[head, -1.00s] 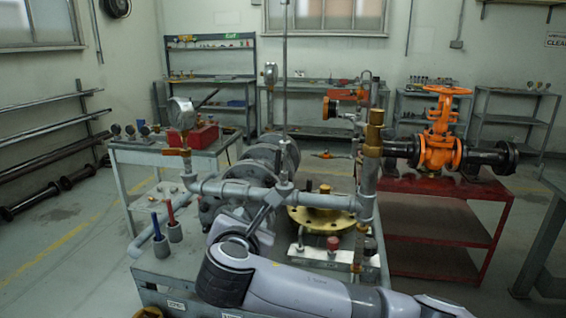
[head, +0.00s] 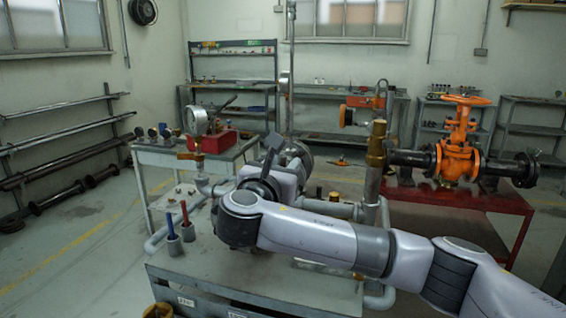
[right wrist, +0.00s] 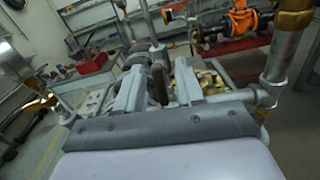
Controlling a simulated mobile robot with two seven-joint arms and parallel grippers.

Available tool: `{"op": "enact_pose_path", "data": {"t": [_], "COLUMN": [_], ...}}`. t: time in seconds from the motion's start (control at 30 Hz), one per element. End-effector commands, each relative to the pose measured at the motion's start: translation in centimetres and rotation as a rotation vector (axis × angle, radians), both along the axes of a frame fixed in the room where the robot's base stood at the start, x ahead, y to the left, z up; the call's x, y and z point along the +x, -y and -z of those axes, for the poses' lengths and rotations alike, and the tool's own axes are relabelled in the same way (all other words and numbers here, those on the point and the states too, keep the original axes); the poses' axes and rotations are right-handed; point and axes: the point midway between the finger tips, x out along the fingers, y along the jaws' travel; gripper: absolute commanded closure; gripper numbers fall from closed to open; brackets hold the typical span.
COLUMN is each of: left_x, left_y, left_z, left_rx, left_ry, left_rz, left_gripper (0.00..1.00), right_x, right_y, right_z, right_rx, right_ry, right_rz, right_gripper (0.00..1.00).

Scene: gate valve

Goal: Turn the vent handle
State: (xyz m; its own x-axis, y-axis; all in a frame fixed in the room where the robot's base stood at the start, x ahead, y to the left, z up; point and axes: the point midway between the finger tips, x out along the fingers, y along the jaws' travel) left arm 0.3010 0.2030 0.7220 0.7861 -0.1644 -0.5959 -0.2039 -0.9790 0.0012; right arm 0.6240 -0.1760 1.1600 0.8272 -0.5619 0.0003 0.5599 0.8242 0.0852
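I cannot tell for certain which handle is the vent handle. A small orange-brown lever (head: 187,156) sits on the pipe below the round gauge (head: 195,121) in the head view. An orange lever (right wrist: 42,103) shows at the left of the right wrist view. A narrow brown upright piece (right wrist: 158,84) appears between my right fingers there, with gaps either side; I cannot tell its depth. My right gripper (head: 265,148) is open, raised over the pipework, right of the gauge; it also shows in the right wrist view (right wrist: 158,76). My left gripper is out of view.
My right arm covers much of the pipe rig on the grey bench (head: 225,270). A brass-topped vertical pipe (head: 376,150) stands close behind that arm. Blue and red-handled tools (head: 186,215) stand at the bench's left. An orange handwheel valve (head: 459,140) sits on a red table.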

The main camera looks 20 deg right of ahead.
Motion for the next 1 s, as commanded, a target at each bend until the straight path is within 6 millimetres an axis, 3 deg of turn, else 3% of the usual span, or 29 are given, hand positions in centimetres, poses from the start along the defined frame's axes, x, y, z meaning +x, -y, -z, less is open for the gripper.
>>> {"op": "enact_pose_path", "data": {"t": [0.33,0.43,0.47,1.0], "left_x": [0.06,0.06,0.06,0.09], "left_y": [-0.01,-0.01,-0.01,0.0], "left_z": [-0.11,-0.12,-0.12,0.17], "left_rx": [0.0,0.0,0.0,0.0], "left_ry": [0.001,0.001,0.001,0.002], "left_rz": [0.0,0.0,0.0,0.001], "left_gripper": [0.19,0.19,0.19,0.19], "right_x": [0.46,0.44,0.44,0.37], "right_y": [0.28,0.27,0.27,0.32], "right_z": [0.03,0.03,0.03,0.18], "right_rx": [0.001,0.001,0.001,0.098], "right_ry": [0.0,0.0,0.0,0.063], "right_rz": [-0.002,-0.002,-0.002,-0.001], "right_gripper": [0.63,0.95,1.0,1.0]}}
